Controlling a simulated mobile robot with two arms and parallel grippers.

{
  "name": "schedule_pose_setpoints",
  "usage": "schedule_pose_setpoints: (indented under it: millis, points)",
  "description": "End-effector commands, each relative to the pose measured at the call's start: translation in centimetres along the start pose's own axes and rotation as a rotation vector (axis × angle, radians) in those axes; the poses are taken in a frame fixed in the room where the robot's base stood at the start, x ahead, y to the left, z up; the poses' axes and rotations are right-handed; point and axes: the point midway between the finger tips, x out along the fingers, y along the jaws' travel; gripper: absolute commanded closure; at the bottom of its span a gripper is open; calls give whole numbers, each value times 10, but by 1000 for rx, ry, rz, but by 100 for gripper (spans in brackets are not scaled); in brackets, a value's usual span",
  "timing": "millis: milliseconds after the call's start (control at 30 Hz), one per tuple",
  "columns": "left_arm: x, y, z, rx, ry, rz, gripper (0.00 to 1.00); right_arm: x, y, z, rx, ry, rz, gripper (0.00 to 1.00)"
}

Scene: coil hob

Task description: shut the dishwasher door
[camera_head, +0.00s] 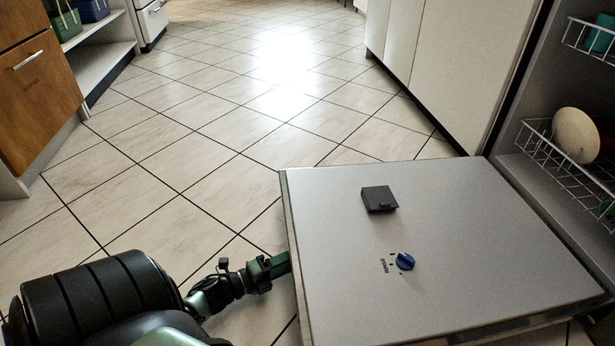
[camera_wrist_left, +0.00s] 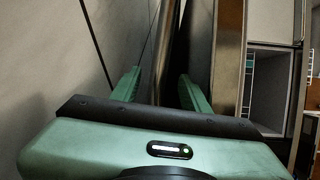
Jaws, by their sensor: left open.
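The dishwasher door (camera_head: 450,230) is folded down and lies about flat, with its hinge side at the open dishwasher on the right. A blue knob (camera_head: 405,261) and a dark square piece (camera_head: 379,198) are on its upper face. My left gripper (camera_head: 284,264) is at the door's left edge, with its fingers pointing at that edge. In the left wrist view, the two green fingers of the left gripper (camera_wrist_left: 160,88) are apart. A metallic edge strip (camera_wrist_left: 168,50) runs between them; whether they touch it cannot be told. My right gripper is not in view.
The open dishwasher holds a lower rack (camera_head: 545,150) with a pale plate (camera_head: 575,135) and an upper rack (camera_head: 590,40) with a teal item. White cabinets (camera_head: 450,60) stand behind the door. A wooden cabinet (camera_head: 38,95) is at the left. The tiled floor (camera_head: 200,150) between is clear.

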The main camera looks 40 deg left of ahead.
Motion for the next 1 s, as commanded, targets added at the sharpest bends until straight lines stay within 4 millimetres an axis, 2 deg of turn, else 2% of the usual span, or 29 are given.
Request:
schedule_pose_setpoints:
  millis: [33,233,600,767,1000]
  points:
    - [10,4,0,2,2,-3,54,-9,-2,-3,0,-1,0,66]
    - [34,3,0,0,1,-1,54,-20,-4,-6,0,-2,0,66]
    - [40,0,0,-1,0,1,54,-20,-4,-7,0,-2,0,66]
    - [40,0,0,-1,-1,1,99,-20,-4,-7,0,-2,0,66]
    - [40,0,0,-1,-1,1,100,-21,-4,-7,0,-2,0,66]
